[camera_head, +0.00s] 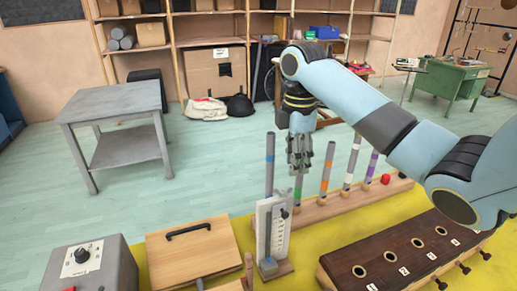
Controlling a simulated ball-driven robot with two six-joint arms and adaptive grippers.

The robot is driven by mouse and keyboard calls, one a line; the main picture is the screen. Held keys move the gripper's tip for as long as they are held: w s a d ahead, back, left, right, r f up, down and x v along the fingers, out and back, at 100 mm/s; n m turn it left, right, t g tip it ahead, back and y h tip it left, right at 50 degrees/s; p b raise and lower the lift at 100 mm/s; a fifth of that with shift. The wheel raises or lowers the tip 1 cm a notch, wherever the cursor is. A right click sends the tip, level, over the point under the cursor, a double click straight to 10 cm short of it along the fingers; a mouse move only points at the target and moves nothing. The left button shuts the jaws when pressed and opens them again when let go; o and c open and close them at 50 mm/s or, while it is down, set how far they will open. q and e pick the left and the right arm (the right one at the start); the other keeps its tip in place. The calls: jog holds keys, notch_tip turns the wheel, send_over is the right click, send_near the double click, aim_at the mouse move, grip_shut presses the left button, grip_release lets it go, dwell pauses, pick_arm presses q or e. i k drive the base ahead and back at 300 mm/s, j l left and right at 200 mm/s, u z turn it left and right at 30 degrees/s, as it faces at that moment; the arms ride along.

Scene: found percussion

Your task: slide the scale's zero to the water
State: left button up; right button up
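A white upright scale (281,232) with fine dark marks stands on a small wooden base at the front middle. A small dark knob (284,214) shows at its upper right. A grey upright tube (267,232) stands against the scale's left part, with a grey-blue block at its foot. I cannot make out a water level or the zero mark at this size. My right gripper (299,163) hangs fingers down behind and above the scale, apart from it, near a green-banded tube (298,188). Its fingers look close together with nothing clear between them. My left gripper is out of view.
A wooden rack (345,205) holds several colour-banded tubes and a red ball (386,179) behind the scale. A wooden box with a black handle (188,252) and a grey dial box (88,272) stand left. A dark holed block (400,250) lies right. Yellow mat (325,240) shows between.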

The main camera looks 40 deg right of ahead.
aim_at(280, 212)
jog(key=k, duration=1)
